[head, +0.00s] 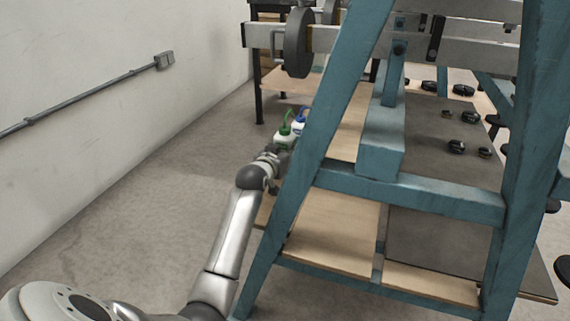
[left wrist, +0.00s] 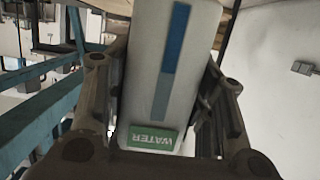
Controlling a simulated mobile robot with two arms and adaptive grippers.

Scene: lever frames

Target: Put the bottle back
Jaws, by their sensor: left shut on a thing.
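A white bottle with a green cap and spout (head: 283,132) is at the end of my left arm in the head view. In the left wrist view the bottle (left wrist: 170,70) fills the middle, with a blue stripe and a green "WATER" label. My left gripper (left wrist: 165,110) is shut on this bottle, one finger on each side of it. A second bottle with a blue top (head: 300,122) stands just right of the held one, close to it. What is under the held bottle is hidden. My right gripper is not in view.
A blue steel frame (head: 330,130) stands right of my left arm, with wooden shelf boards (head: 335,232) low inside it. A grey wall (head: 90,70) with a conduit is on the left. Bare floor (head: 130,210) lies between.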

